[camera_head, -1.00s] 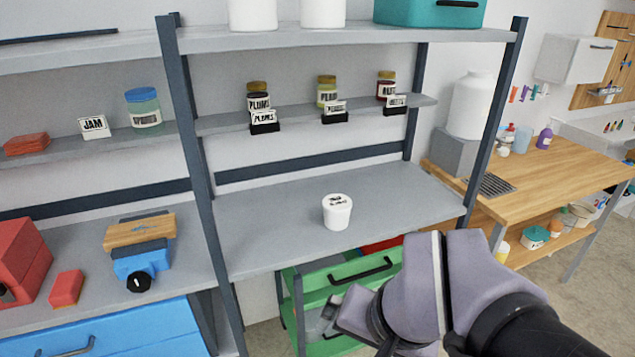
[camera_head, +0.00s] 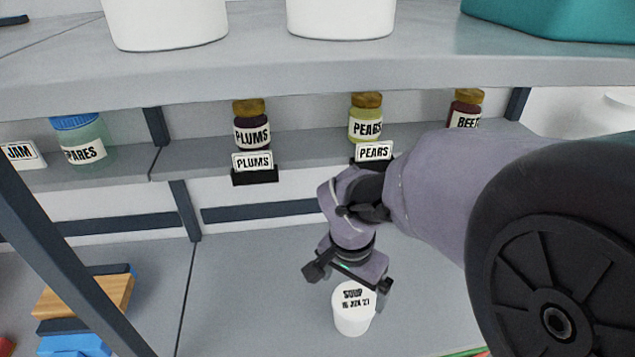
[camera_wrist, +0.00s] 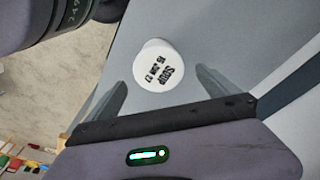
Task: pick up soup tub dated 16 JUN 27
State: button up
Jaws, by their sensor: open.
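The soup tub (camera_head: 352,312) is a small white round tub standing upright on the lower grey shelf. Its lid is printed in black with SOUP and a date that looks like 16 JUN 27. In the wrist view the tub (camera_wrist: 158,68) lies just beyond the fingertips, roughly between their lines. My gripper (camera_head: 348,283) is open and empty, above and slightly behind the tub in the head view. Its two fingers also show in the wrist view (camera_wrist: 160,82), spread apart. I cannot tell whether a finger touches the tub.
Jars of plums (camera_head: 251,128), pears (camera_head: 365,120) and beets (camera_head: 465,108) stand on the narrow shelf behind, with label holders. A blue-lidded jar (camera_head: 82,140) stands left. A dark upright post (camera_head: 55,255) bounds the left. The grey shelf (camera_head: 255,290) left of the tub is bare.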

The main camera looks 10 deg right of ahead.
aim_at(353, 300)
jog(key=f, duration=0.1)
jog(key=f+b, duration=0.1)
jog(key=f, duration=0.3)
jog(key=shift+w+d+f+b, duration=0.25)
jog(key=shift+w+d+b, duration=0.05)
jog(key=f+b, duration=0.2)
jog(key=f, duration=0.1)
jog(key=d+f+b, duration=0.1)
jog(key=f, duration=0.1)
jog(key=shift+w+f, duration=0.15)
jog(key=shift+w, duration=0.1)
jog(key=shift+c, duration=0.9)
jog(key=shift+r, duration=0.2)
jog(key=c, duration=1.6)
